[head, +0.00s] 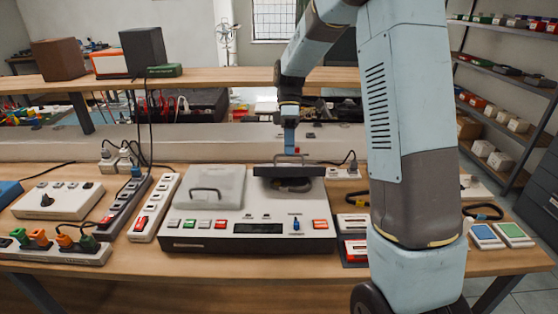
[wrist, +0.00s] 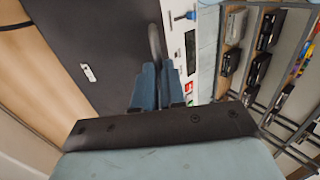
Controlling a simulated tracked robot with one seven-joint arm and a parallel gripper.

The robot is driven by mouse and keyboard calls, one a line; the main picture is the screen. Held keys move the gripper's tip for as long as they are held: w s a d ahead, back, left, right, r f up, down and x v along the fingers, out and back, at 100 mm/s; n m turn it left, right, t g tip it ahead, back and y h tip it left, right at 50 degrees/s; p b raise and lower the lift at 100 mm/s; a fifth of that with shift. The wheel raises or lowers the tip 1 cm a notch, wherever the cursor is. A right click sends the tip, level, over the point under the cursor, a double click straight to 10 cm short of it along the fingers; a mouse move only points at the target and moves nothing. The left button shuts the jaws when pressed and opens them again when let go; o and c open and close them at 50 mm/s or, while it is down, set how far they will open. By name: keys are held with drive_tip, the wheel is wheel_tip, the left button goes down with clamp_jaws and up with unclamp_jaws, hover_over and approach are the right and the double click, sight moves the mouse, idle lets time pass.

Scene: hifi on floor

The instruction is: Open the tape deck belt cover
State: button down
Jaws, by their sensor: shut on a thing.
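The tape deck (head: 200,243) is a light grey box with a dark front display and red and white buttons, on the wooden bench. Its belt cover (head: 288,171) is a dark plate at the back right of the deck's top, raised above the opening. A dark belt (head: 290,185) shows under it. My gripper (head: 290,153) is above the cover. In the wrist view, my blue fingers (wrist: 157,88) are shut on the cover's curved handle (wrist: 154,40), with the dark cover (wrist: 105,45) filling much of the picture. The fingers partly hide the handle.
A grey lid with a handle (head: 215,187) covers the deck's left side. Power strips (head: 155,208) and a switch box (head: 58,200) stand to the left. Small boxes (head: 353,224) stand at the deck's right, near my arm. A raised wooden shelf (head: 200,80) runs behind.

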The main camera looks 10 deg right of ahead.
drive_tip(key=w+d+r, duration=0.1)
drive_tip(key=w, duration=0.6)
drive_tip(key=shift+w+d, duration=0.25)
drive_tip(key=shift+d, duration=0.05)
drive_tip(key=shift+r, duration=0.1)
drive_tip(key=c, duration=1.4)
unclamp_jaws()
drive_tip(key=shift+w, duration=0.15)
drive_tip(key=shift+o, duration=1)
drive_tip(key=shift+r, duration=0.15)
drive_tip(key=v, duration=1.3)
drive_tip(key=shift+w+r, duration=0.2)
drive_tip(key=shift+w, duration=0.1)
